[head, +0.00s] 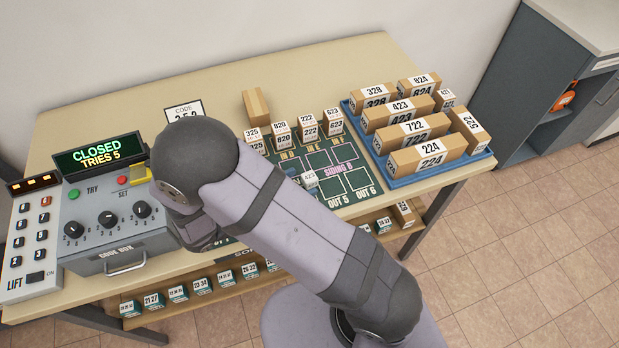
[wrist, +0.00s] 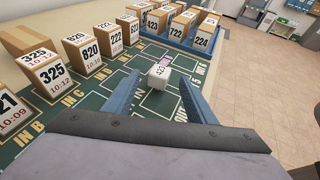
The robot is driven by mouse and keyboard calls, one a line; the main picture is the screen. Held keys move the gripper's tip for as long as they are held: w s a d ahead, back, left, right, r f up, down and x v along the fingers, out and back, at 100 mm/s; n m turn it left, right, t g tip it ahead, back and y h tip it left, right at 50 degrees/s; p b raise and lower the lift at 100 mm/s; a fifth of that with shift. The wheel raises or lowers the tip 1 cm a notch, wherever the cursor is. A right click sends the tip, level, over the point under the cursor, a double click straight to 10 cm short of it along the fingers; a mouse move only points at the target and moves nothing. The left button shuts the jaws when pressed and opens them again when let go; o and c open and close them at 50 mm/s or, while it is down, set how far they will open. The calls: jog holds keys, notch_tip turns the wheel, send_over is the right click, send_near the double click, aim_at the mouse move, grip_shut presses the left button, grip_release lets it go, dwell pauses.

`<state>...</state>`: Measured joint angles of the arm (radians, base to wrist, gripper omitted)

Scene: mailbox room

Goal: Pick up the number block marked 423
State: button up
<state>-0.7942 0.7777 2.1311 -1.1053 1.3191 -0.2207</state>
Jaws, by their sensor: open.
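My gripper (wrist: 161,80) is open and empty, with one blue-grey finger on each side of the block in the picture. I cannot tell whether the fingertips are level with the block or still above it. A larger brown box also marked 423 (head: 398,111) lies in the blue tray.
The blue tray (head: 428,176) at the right holds several brown boxes. A code box (head: 115,222) reading CLOSED stands at the left.

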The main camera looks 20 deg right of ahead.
aim_at(304, 182)
jog(key=shift+p+x, duration=0.85)
jog(key=shift+x, duration=1.75)
jog(key=shift+f, duration=0.1)
jog(key=shift+a, duration=0.1)
jog(key=shift+c, duration=0.4)
jog(key=c, duration=1.1)
